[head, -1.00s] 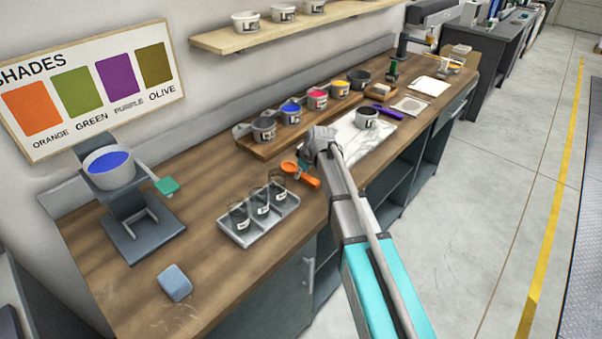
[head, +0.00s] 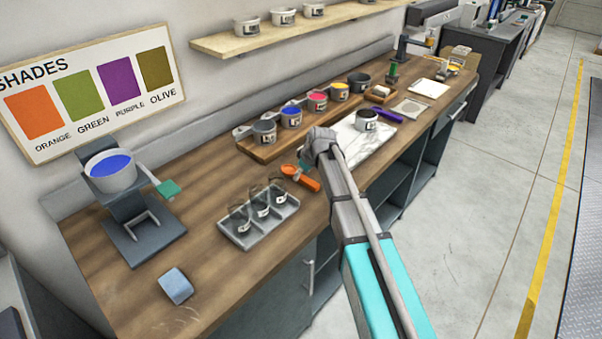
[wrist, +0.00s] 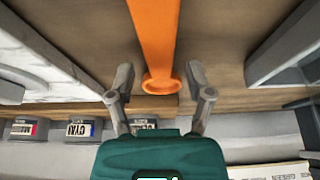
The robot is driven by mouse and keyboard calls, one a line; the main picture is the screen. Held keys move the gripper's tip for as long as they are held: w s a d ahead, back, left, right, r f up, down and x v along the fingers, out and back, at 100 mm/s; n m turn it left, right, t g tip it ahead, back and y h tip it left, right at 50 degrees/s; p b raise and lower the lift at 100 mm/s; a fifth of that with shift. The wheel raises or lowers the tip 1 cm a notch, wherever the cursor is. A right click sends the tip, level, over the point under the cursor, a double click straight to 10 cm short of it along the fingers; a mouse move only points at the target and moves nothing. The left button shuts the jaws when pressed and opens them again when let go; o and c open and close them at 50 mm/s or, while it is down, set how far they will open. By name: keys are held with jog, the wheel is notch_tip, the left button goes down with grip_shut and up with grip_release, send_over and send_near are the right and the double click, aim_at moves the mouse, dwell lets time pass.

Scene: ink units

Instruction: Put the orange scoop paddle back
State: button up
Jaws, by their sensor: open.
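The orange scoop paddle (head: 308,183) lies on the wooden bench, beside the metal tray of dark cups. In the wrist view the orange paddle (wrist: 155,35) runs from the top edge down to a rounded, rimmed end between my fingers. My gripper (wrist: 160,80) is open, with one finger on each side of the paddle and visible gaps to both. In the head view my gripper (head: 304,163) is at the scoop, and my wrist hides part of it. I cannot tell the exact height of the fingers above the paddle.
A metal tray (head: 244,240) of dark cups stands left of the scoop. Behind is a wooden rack (head: 268,150) with several ink tins. A marble slab (head: 345,145) with a grey pot (head: 366,120) lies to the right. A blue block (head: 176,286) is at the front left.

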jog(key=p+v, duration=0.9)
jog(key=v, duration=0.2)
jog(key=shift+p, duration=0.35)
dwell(0.7)
jog(key=s+d+f+m+g+h, duration=0.1)
jog(key=s+d+m+g+h, duration=0.1)
jog(key=s+d+m, duration=0.8)
jog(key=s+d+h, duration=0.1)
jog(key=s+d, duration=0.8)
jog(key=s, duration=0.4)
jog(key=shift+f+g+h, duration=0.2)
jog(key=shift+g+h, duration=0.1)
jog(key=shift+g, duration=0.1)
